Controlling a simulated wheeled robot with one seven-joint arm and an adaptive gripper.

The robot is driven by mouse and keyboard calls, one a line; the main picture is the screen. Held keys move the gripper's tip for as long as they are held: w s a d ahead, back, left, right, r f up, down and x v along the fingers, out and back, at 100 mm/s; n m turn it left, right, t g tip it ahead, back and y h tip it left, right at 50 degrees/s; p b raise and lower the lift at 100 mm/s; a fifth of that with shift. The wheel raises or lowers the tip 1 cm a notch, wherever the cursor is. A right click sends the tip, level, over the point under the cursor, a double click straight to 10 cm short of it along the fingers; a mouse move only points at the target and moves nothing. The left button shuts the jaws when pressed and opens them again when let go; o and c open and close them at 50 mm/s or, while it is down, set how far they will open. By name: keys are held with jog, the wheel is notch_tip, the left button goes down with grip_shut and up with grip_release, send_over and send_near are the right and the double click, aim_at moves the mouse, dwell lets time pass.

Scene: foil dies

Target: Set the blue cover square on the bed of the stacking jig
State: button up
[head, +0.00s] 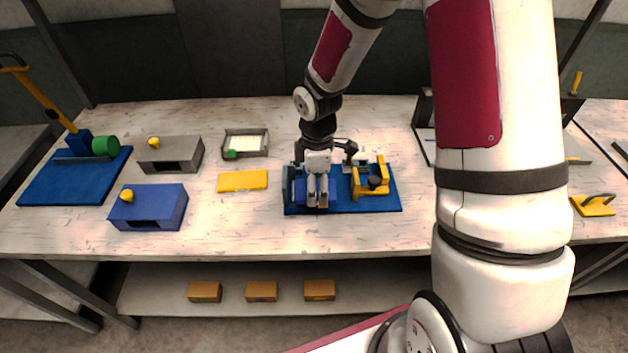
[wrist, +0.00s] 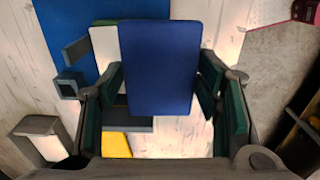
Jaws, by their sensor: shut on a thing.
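The blue cover (wrist: 158,65) is a flat dark blue plate between the two fingers of my gripper (wrist: 162,80) in the wrist view. My gripper is shut on its two sides. In the head view my gripper (head: 318,200) points down over the left part of the stacking jig, a blue base plate (head: 380,204) with a dark upright at its left end and a yellow clamp (head: 370,178) on the right. The jig's blue plate also shows in the wrist view (wrist: 62,14). The cover hides part of a cream piece (wrist: 104,48). Whether the cover touches the bed cannot be told.
A yellow plate (head: 242,181) and a grey tray (head: 246,134) lie left of the jig. Farther left are a grey block (head: 180,157), a blue block (head: 165,208) and a blue board (head: 60,185). Bare table lies in front of the jig.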

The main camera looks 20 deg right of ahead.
jog(key=w, duration=0.4)
jog(key=shift+d+f, duration=0.15)
jog(key=shift+d, duration=0.2)
jog(key=shift+w+f+p, duration=0.15)
jog(key=shift+f+p, duration=0.1)
jog(key=shift+f, duration=0.65)
jog(key=shift+w+f+p, duration=0.15)
jog(key=shift+f+p, duration=0.05)
jog(key=shift+f, duration=0.7)
jog(key=shift+f, duration=0.15)
jog(key=o, duration=0.9)
jog(key=shift+c, duration=0.2)
